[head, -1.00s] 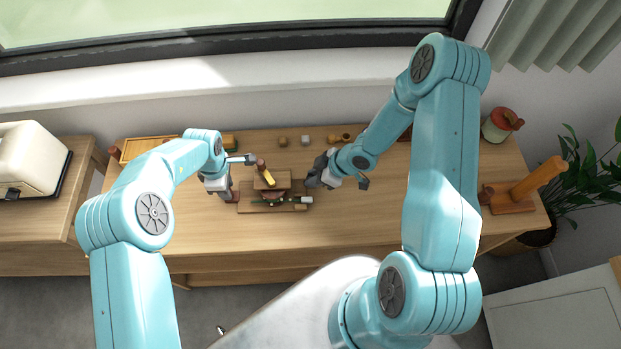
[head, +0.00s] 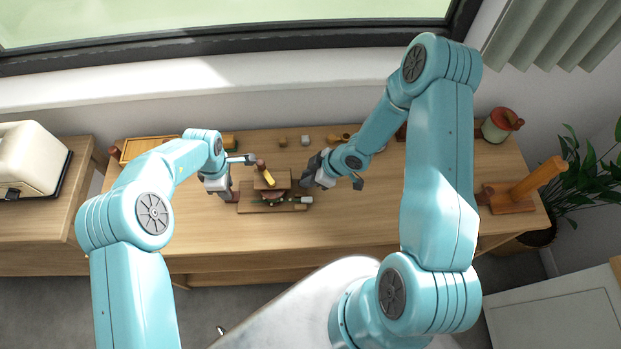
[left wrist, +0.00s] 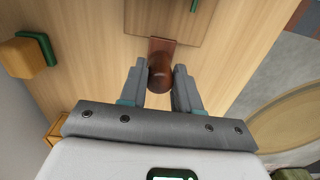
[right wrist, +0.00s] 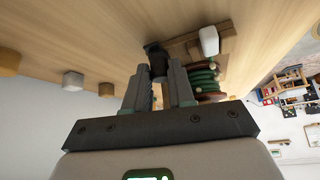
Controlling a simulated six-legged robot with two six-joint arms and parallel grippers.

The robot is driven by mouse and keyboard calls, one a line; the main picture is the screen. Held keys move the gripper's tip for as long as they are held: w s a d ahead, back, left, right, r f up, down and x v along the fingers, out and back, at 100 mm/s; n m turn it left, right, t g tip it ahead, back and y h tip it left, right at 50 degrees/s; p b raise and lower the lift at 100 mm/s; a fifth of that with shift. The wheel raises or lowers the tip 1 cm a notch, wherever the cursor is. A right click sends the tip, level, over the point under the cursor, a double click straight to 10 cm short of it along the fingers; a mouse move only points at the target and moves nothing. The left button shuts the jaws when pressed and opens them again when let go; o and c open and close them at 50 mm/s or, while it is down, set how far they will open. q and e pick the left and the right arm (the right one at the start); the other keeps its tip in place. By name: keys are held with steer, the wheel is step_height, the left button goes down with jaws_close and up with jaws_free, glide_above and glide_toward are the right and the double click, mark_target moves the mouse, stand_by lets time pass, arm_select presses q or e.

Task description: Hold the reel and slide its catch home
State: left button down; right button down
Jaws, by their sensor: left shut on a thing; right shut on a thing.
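The reel (head: 273,195) sits on a wooden base (head: 247,208) on the bench, with a wooden block on top. Its green winding (right wrist: 205,78) shows in the right wrist view. My left gripper (head: 235,195) is at the base's left end, shut on a round brown knob (left wrist: 161,74) that stands on a reddish-brown plate. My right gripper (head: 307,181) is at the reel's right side, shut on a small dark piece (right wrist: 157,62), seemingly the catch. How far the catch is in cannot be told. A white-ended piece (right wrist: 209,40) lies beside it.
Small blocks (head: 283,142) stand along the back of the bench. A wooden tray (head: 150,148) is at back left. A red-lidded jar (head: 497,126) and a stand with an orange handle (head: 520,198) are at right. Bare bench lies right of the reel.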

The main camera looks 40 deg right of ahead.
steer(key=shift+w+a, duration=0.25)
steer(key=shift+a, duration=0.1)
steer(key=c, duration=0.9)
jaws_free()
steer(key=v, duration=1.2)
steer(key=shift+s, duration=0.15)
